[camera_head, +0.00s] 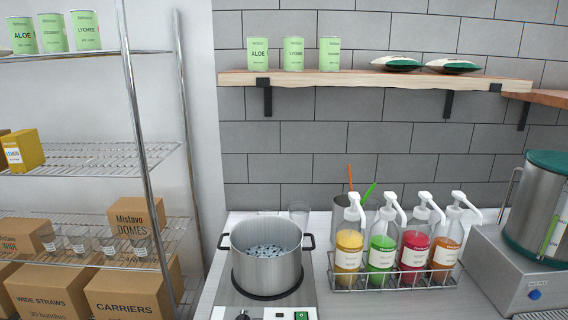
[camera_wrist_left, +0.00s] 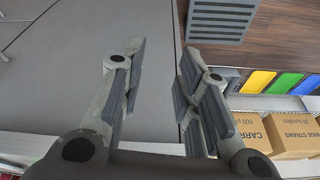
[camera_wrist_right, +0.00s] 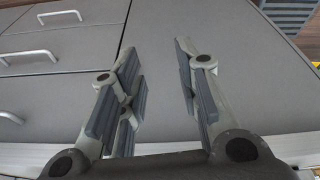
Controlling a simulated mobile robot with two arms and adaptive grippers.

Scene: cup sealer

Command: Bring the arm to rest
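My left gripper (camera_wrist_left: 160,88) shows in the left wrist view with its two fingers apart and nothing between them. Behind it are a grey panel and a wood-coloured floor. My right gripper (camera_wrist_right: 157,85) shows in the right wrist view, also with its fingers apart and empty. Behind it is a grey cabinet front (camera_wrist_right: 225,60) with drawers (camera_wrist_right: 60,48) to the left. Neither gripper nor arm shows in the head view. Neither gripper touches anything that I can see.
A pot (camera_head: 266,256) stands on a hotplate (camera_head: 262,302). A wire rack (camera_head: 390,281) with several pump bottles and a steel machine (camera_head: 530,275) are to its right. Wire shelving (camera_head: 90,157) with cartons stands left. In the left wrist view, boxes (camera_wrist_left: 290,133) lie at right.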

